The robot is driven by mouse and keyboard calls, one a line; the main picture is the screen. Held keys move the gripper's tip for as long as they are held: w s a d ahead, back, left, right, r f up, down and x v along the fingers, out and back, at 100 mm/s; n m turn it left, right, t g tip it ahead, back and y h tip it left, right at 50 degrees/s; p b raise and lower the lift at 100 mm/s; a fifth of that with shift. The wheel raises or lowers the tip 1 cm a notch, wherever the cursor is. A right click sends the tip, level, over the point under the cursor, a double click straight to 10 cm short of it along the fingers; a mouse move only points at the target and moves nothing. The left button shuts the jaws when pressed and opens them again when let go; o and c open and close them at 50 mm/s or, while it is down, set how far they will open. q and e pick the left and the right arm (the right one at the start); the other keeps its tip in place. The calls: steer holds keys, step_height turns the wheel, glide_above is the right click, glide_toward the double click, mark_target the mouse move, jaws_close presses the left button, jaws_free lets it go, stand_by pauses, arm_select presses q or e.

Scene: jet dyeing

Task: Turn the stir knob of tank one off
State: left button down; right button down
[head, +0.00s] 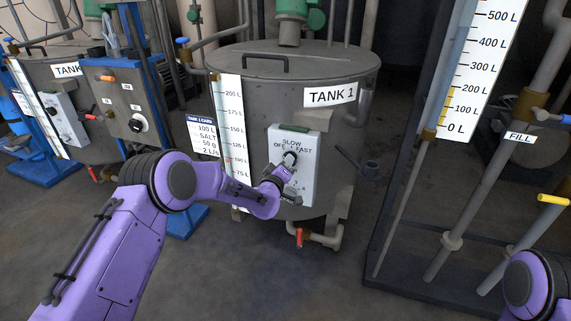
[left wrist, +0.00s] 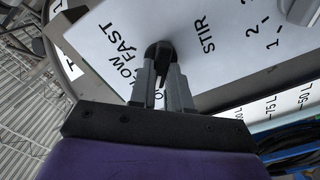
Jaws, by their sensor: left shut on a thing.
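Tank 1 (head: 250,120) is a grey metal vessel with a lid and a "TANK 1" label, in the middle of the head view. Its white control panel (head: 307,185) reads SLOW, OFF and FAST around a dark stir knob (head: 291,154). In the left wrist view the black stir knob (left wrist: 158,47) sits on the panel beside the word STIR. My left gripper (head: 288,162) is at this knob, and its fingers (left wrist: 162,75) are shut on it. The fingers partly cover the knob and the OFF mark, so its exact setting is hard to read. My right gripper is out of view.
A second panel knob (left wrist: 301,10) shows at the top right of the left wrist view. A card (head: 202,136) and a level scale stand left of the tank. A red-handled valve (head: 299,236) is below. Another tank (head: 85,70) stands at left, and fill pipes at right.

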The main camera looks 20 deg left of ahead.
arm_select(q)
steer(key=c, duration=1.1)
jaws_free()
steer(key=shift+s, duration=0.1)
steer(key=s, duration=1)
steer(key=shift+s+a+p, duration=0.2)
steer(key=shift+p, duration=0.1)
